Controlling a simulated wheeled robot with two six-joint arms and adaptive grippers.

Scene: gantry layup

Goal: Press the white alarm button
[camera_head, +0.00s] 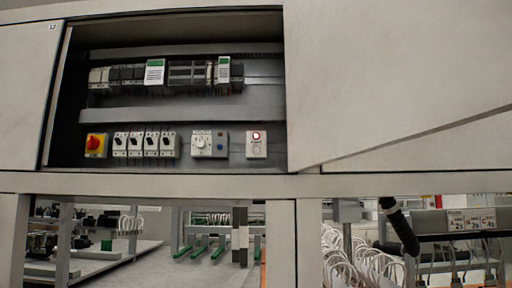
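A small white panel (256,144) sits at the right end of the lower row inside the open electrical cabinet. It has a red-lit round element (256,135) at the top and a pale white round button (256,150) below it, with small text between them that I cannot read. Nothing touches or covers this panel. Neither of my grippers can be made out in the head view.
A red knob on yellow (96,145), several white switches (145,144) and a dial box with a blue button (209,144) share the row. The cabinet frame (168,184) borders it below. A dark rod-like part (400,228) stands at lower right.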

